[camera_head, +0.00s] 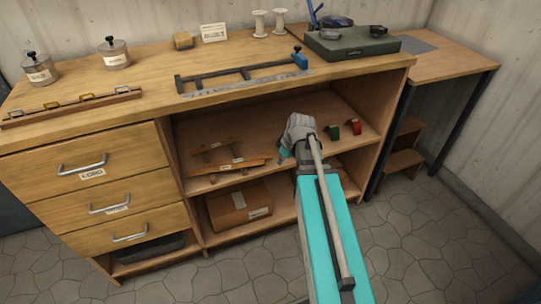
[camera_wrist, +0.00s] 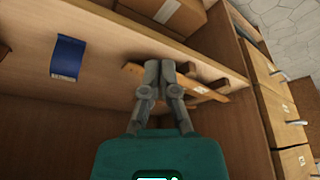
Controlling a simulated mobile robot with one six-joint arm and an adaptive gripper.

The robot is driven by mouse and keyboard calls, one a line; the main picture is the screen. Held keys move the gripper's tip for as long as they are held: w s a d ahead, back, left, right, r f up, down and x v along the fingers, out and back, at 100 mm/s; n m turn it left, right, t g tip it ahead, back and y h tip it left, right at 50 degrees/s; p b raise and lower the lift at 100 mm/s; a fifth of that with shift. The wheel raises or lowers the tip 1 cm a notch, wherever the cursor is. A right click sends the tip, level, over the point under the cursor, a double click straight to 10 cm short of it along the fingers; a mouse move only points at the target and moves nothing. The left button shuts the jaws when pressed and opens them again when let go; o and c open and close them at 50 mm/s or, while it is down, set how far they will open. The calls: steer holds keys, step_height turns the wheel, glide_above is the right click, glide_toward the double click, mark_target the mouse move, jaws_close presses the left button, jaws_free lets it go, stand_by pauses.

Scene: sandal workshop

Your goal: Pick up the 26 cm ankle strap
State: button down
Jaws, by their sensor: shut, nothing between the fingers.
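No strap can be told apart as the 26 cm one; no size can be read. A blue banded piece (camera_wrist: 66,57) with a small pale label sits on the shelf at the left of the wrist view. In the head view, a green piece (camera_head: 333,132) and a red piece (camera_head: 356,127) of similar kind sit on the upper shelf, right of my arm. My gripper (camera_wrist: 160,68) is shut and empty, its tips together in front of wooden strips (camera_wrist: 205,88). In the head view my gripper (camera_head: 285,155) is at the shelf opening, partly hidden by my wrist.
The wooden strips also show on the upper shelf (camera_head: 354,150) in the head view. A cardboard box (camera_head: 238,205) stands on the lower shelf. Drawers (camera_head: 95,185) are left of the opening. The worktop (camera_head: 150,80) above holds tins, a metal frame and a green case.

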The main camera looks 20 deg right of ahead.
steer(key=shift+s+d, duration=0.75)
steer(key=shift+s, duration=0.3)
steer(key=c, duration=1.3)
jaws_free()
steer(key=shift+c, duration=0.2)
steer(key=o, duration=0.4)
steer(key=shift+a, duration=0.2)
steer(key=s+a+m+g+h, duration=0.1)
steer(key=s+a+m, duration=0.2)
steer(key=a, duration=0.4)
steer(key=s+a+f+m+g+h, duration=0.1)
steer(key=s+a+m, duration=0.3)
steer(key=a, duration=0.4)
steer(key=shift+g, duration=0.5)
